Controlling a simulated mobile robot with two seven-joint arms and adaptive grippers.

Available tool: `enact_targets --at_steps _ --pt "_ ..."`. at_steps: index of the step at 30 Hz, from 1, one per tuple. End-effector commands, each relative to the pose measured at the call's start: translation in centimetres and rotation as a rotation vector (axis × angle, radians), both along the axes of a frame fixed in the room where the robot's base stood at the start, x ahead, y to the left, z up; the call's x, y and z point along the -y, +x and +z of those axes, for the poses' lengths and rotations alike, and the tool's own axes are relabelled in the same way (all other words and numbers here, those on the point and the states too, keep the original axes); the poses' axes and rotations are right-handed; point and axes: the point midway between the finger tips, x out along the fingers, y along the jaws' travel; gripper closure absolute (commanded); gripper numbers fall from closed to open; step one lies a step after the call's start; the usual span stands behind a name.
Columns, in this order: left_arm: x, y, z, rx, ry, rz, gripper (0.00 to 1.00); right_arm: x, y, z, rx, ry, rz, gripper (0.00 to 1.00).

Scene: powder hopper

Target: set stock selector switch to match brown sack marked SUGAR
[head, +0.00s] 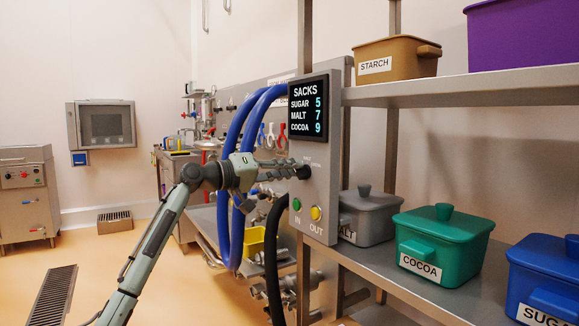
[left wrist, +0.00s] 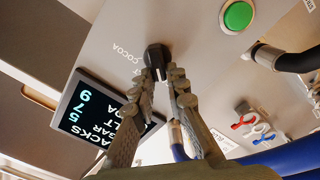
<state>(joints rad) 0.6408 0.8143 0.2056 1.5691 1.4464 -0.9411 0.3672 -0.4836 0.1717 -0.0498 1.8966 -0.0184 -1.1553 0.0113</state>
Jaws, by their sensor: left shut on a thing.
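The stock selector switch is a dark knob (head: 304,173) on the grey panel (head: 318,215), below the display. It shows in the left wrist view as a black knob (left wrist: 156,58), with COCOA printed beside it, upside down. My left gripper (head: 288,170) is shut on this knob; its fingertips (left wrist: 166,78) sit on either side of it in the wrist view. A pale mark shows on the knob between the fingers, but I cannot tell which word it points to. No brown sack marked SUGAR is in view. My right gripper is not in view.
The display (head: 307,115) reads SUGAR 5, MALT 7, COCOA 9. Below the switch are a green button (head: 297,204) and a yellow button (head: 316,213). Blue hoses (head: 228,160) hang beside my left arm. Shelves at right hold tubs, including a blue SUGAR tub (head: 545,270).

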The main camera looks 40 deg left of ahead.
Motion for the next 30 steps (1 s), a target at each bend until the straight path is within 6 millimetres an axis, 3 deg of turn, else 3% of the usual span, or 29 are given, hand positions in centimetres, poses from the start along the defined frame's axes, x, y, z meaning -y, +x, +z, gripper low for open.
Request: enact_targets --at_steps 12,13,17,26,30 --pt "-0.1 0.0 0.1 0.001 -0.009 0.002 1.0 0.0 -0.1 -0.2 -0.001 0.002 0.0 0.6" --pt "-0.1 0.0 0.1 0.001 -0.009 0.002 0.83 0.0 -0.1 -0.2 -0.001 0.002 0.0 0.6" --pt "-0.1 0.0 0.1 -0.001 -0.008 0.002 0.67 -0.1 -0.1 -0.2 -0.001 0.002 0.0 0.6" --pt "-0.1 -0.1 0.0 -0.002 -0.007 0.001 0.66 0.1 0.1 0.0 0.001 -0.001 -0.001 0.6" --pt "-0.5 -1.1 -0.1 -0.003 -0.006 0.001 0.66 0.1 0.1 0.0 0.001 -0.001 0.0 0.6"
